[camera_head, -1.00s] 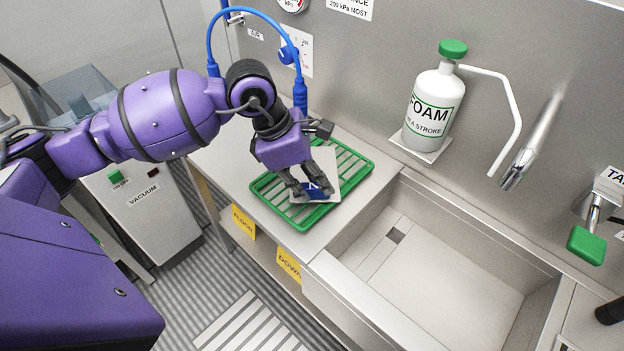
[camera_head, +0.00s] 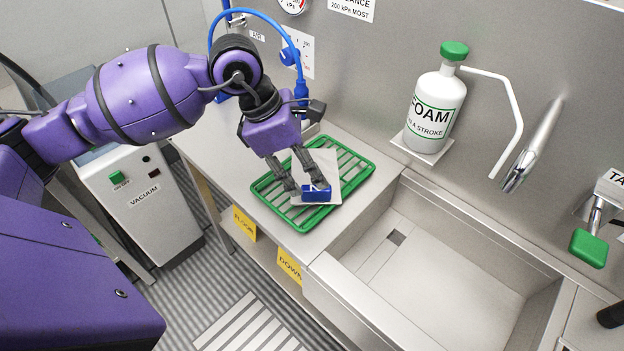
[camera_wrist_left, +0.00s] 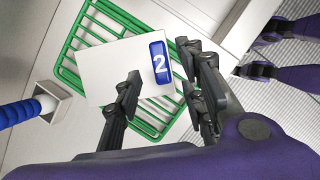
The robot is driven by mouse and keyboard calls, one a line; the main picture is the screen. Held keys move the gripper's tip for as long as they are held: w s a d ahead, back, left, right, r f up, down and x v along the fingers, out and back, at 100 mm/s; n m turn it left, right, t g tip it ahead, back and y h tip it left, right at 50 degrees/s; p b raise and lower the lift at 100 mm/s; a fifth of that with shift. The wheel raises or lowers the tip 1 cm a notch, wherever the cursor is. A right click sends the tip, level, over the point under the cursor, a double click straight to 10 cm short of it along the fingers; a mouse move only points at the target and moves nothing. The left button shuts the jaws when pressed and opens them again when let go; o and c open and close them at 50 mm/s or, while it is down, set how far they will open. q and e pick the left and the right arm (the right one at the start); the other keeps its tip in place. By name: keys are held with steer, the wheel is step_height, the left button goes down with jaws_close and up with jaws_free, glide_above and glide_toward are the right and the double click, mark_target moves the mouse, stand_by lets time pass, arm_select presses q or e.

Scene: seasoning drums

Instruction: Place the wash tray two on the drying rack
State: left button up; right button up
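Wash tray two is a pale flat tray (camera_head: 328,162) with a blue block marked 2 (camera_head: 316,195) at one edge. It lies on the green drying rack (camera_head: 356,182), slightly askew to its bars. The left wrist view also shows the tray (camera_wrist_left: 108,72), its blue block (camera_wrist_left: 160,62) and the rack (camera_wrist_left: 72,64). My left gripper (camera_head: 306,186) is just above the block. In the left wrist view its fingers (camera_wrist_left: 160,70) stand apart on either side of the block, with gaps. The fingers and arm hide part of the tray. My right gripper is not identifiable.
The rack stands on a steel counter (camera_head: 222,145) left of an empty sink (camera_head: 440,270). A blue hose (camera_head: 212,35) arches behind my left arm. A foam bottle (camera_head: 436,105) and a tap (camera_head: 532,145) are at the back wall.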

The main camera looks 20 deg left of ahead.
arm_select(q)
steer(key=v, duration=0.7)
steer(key=shift+r, duration=0.35)
steer(key=shift+s, duration=0.1)
